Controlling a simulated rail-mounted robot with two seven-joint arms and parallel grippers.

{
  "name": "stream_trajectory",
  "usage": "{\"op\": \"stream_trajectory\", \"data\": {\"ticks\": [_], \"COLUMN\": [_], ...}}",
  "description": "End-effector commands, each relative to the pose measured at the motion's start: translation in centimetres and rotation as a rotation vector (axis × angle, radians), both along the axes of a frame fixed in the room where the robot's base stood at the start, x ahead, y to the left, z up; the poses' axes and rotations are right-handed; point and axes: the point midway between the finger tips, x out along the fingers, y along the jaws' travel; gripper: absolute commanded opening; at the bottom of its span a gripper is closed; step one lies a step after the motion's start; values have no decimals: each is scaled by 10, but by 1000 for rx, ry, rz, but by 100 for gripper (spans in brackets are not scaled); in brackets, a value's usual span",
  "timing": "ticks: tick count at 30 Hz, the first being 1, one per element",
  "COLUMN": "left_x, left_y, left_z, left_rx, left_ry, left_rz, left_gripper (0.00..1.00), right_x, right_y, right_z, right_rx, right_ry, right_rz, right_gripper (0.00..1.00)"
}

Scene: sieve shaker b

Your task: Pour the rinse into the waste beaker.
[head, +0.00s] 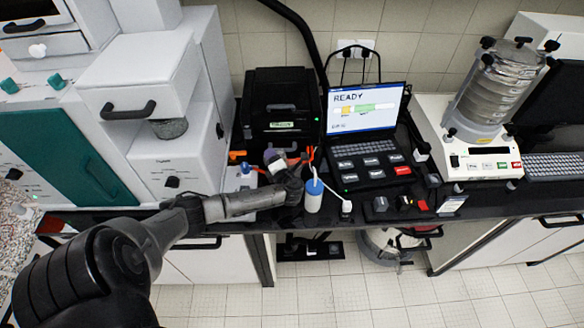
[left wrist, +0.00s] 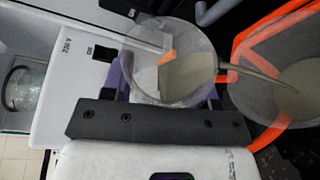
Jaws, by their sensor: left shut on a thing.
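My left gripper (head: 287,172) is shut on a clear rinse beaker with a purple band (left wrist: 172,68), just left of the blue-capped bottle in the head view. The rinse beaker is tilted and holds murky grey-beige liquid. In the left wrist view a thin stream of this liquid runs from its lip to the right. The stream ends in the waste beaker (left wrist: 245,95), a clear vessel with bright orange marking, which has similar liquid in it. In the head view the arm and gripper hide much of both beakers. My right gripper is not in view.
A blue-capped white bottle (head: 314,196) stands close to the right of my left gripper. Behind are a black printer (head: 281,110) and an open laptop (head: 365,108). A sieve shaker (head: 482,150) stands at right. Small items line the bench's front edge.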

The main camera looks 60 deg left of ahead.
Motion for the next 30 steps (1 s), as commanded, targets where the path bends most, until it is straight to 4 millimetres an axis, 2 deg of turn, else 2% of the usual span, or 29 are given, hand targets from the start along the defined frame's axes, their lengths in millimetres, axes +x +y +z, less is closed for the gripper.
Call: {"op": "stream_trajectory", "data": {"ticks": [30], "left_x": [9], "left_y": [-4], "left_z": [7], "left_rx": [54], "left_ry": [98], "left_rz": [1], "left_gripper": [30], "right_x": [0], "right_y": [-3], "right_z": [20], "right_rx": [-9], "right_ry": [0], "right_rz": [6], "right_gripper": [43]}}
